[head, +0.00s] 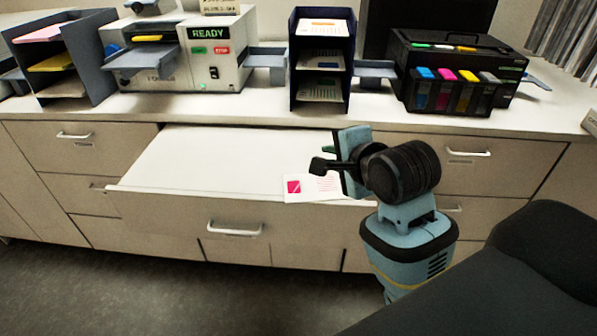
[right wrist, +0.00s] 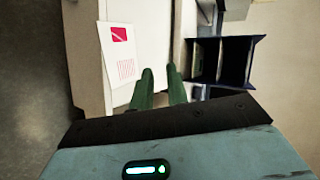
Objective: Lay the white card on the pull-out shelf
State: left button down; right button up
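The white card (head: 322,189), with a pink square and pink print, lies flat at the right front of the pull-out shelf (head: 215,160). It reaches the shelf's front rim; I cannot tell if it overhangs. In the right wrist view, the card (right wrist: 119,58) lies left of the fingers, on the white shelf surface (right wrist: 150,35). My right gripper (head: 322,158) is just above the shelf's right end. Its two green fingers (right wrist: 161,84) are apart with nothing between them. It hides part of the card's right side in the head view. My left gripper is not in view.
The counter (head: 250,110) above carries a printer-like machine (head: 185,60) with a READY sign, a dark blue tray rack (head: 322,60), another rack at the left (head: 60,60) and a black ink unit (head: 455,75). The shelf's middle and left are clear.

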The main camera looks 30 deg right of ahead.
jog(key=s+a+f+n+g, duration=0.15)
jog(key=f+n, duration=0.35)
jog(key=f, duration=0.7)
jog(key=s+a+f+n, duration=0.2)
jog(key=f+n, duration=0.4)
jog(key=f, duration=0.5)
jog(key=s+a+f+n+y, duration=0.1)
jog(key=s+f+n, duration=0.3)
jog(key=s+f, duration=0.4)
jog(key=s+a+f+n+g+y, duration=0.1)
jog(key=s+a+f+n, duration=0.2)
jog(key=s+f, duration=0.6)
jog(key=s+n, duration=0.1)
jog(key=n, duration=0.1)
jog(key=shift+s+n, duration=0.3)
jog(key=shift+s, duration=0.05)
jog(key=shift+a, duration=0.1)
